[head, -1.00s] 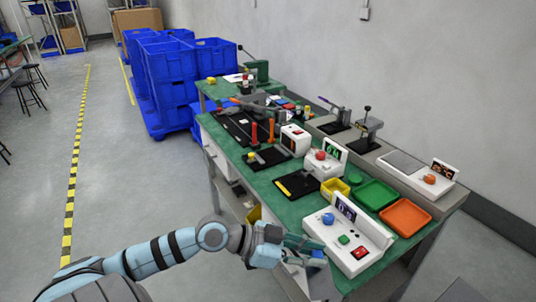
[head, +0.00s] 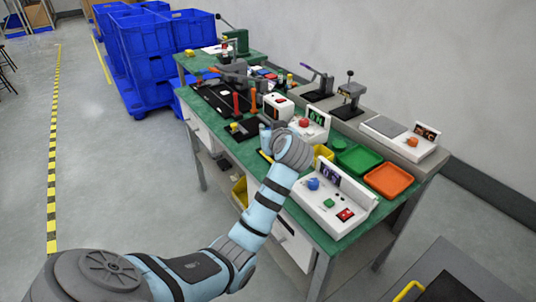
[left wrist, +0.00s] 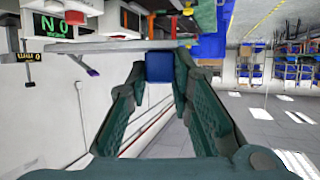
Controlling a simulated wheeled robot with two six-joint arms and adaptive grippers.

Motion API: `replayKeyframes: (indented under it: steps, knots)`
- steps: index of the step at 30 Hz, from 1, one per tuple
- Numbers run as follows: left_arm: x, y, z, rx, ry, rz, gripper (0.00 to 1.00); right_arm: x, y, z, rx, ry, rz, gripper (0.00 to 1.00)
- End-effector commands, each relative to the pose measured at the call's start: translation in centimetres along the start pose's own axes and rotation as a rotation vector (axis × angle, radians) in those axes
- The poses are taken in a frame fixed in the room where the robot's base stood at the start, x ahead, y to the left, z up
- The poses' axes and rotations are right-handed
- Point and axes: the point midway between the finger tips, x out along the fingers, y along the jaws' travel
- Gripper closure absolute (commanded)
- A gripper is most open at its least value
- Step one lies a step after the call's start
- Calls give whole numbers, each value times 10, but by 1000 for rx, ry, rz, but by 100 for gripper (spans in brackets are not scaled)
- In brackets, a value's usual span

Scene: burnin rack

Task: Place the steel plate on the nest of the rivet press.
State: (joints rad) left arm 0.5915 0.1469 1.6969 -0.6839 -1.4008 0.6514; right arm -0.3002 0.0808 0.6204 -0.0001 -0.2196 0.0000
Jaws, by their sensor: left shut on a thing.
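My left gripper (head: 268,137) is above the green bench, mostly hidden behind its own wrist in the head view. In the left wrist view its green fingers (left wrist: 160,78) are shut on a blue block-like piece (left wrist: 159,66) at the fingertips. A thin grey bar (left wrist: 110,45) runs across behind it; I cannot tell whether it belongs to the held thing. I cannot make out the steel plate. A green lever press (head: 238,42) stands at the bench's far end; I cannot tell whether it is the rivet press. Its nest is not clear. My right gripper is not in view.
Two lever fixtures (head: 348,95) stand on the grey shelf by the wall. A white control box (head: 325,203), a green tray (head: 357,160) and an orange tray (head: 389,180) occupy the near bench. Blue crates (head: 145,60) are stacked at the far left. The left floor is open.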

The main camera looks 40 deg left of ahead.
Motion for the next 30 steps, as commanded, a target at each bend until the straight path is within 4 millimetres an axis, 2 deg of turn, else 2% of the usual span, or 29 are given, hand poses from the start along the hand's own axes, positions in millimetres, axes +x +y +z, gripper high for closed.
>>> replayKeyframes:
  steps: [1, 3, 6, 9, 13, 18, 27, 28, 30]
  knots:
    - [9, 0, 24, 6, -4, -1, 100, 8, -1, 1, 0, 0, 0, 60]
    - [20, 0, 51, 7, -5, 0, 100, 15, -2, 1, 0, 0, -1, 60]
    - [34, 0, 83, 5, -2, 1, 100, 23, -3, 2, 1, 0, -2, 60]
    - [42, 0, 102, 5, 0, 2, 100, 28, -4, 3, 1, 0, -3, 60]
    - [48, 0, 115, 4, 1, 3, 100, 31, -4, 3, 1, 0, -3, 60]
    - [60, 0, 146, 5, 0, 3, 100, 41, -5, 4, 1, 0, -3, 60]
    - [62, 1, 148, 3, 2, 4, 100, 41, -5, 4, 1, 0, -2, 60]
    - [62, 1, 149, 3, 1, 4, 78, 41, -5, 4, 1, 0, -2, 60]
    - [61, 1, 148, 3, 1, 4, 67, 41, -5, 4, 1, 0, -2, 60]
